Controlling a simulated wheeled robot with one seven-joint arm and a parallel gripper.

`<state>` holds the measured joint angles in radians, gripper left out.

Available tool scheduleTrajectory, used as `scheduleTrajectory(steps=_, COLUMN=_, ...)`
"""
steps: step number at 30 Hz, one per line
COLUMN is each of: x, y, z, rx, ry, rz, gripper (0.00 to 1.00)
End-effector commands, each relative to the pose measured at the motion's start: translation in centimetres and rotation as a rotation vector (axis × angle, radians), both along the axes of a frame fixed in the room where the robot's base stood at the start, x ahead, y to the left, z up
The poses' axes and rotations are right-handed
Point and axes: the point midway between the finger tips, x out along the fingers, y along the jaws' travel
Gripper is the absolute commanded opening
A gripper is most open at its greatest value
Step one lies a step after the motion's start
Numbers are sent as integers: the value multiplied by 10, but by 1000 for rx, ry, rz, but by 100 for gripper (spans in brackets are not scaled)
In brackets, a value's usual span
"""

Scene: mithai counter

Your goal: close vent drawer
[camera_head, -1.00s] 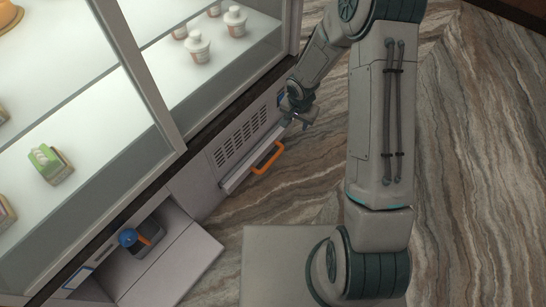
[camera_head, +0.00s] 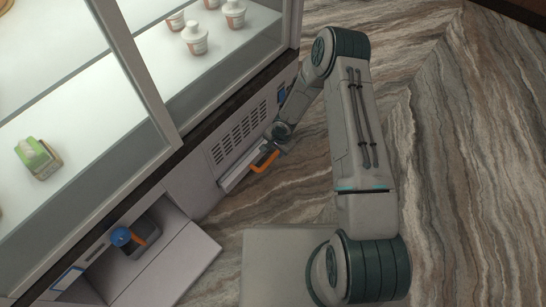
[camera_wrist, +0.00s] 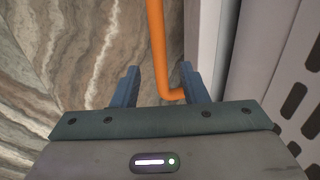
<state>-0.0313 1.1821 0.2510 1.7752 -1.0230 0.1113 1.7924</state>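The vent drawer (camera_head: 236,176) is a pale low front below the slotted vent grille of the counter. It stands slightly out from the cabinet face. Its orange bar handle (camera_head: 264,163) sticks out toward the floor side. My gripper (camera_head: 281,147) is at the far end of the handle, low beside the counter. In the wrist view, my gripper (camera_wrist: 160,86) has its two blue fingers apart, with the orange handle (camera_wrist: 158,50) running between them. The handle's bent end is nearer the right finger; I cannot tell whether they touch. The drawer's pale edge (camera_wrist: 208,50) lies to the right.
The vent grille (camera_head: 238,134) is on the cabinet face above the drawer. A lower open compartment with a flap folded down (camera_head: 180,265) is at the lower left, with a blue-knobbed item (camera_head: 122,237) inside. The glass display holds white tubs (camera_head: 194,40). Marble floor (camera_head: 460,180) is clear at right.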

Motion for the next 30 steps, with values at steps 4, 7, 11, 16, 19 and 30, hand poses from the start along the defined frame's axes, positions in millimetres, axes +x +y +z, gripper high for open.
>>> scheduleTrajectory(steps=4, x=3, y=4, z=-30, rx=0, ry=1, rz=1, gripper=40)
scheduleTrajectory(steps=7, x=5, y=6, z=-40, rx=0, ry=0, rz=0, gripper=40)
scheduleTrajectory(steps=11, x=6, y=7, z=-47, rx=0, ry=0, rz=0, gripper=40)
scheduleTrajectory(steps=16, x=6, y=7, z=-48, rx=-1, ry=-1, rz=0, gripper=40)
scheduleTrajectory(steps=19, x=6, y=7, z=-47, rx=-1, ry=-1, rz=0, gripper=40)
scheduleTrajectory(steps=30, x=8, y=7, z=-47, rx=0, ry=-2, rz=-3, gripper=0)
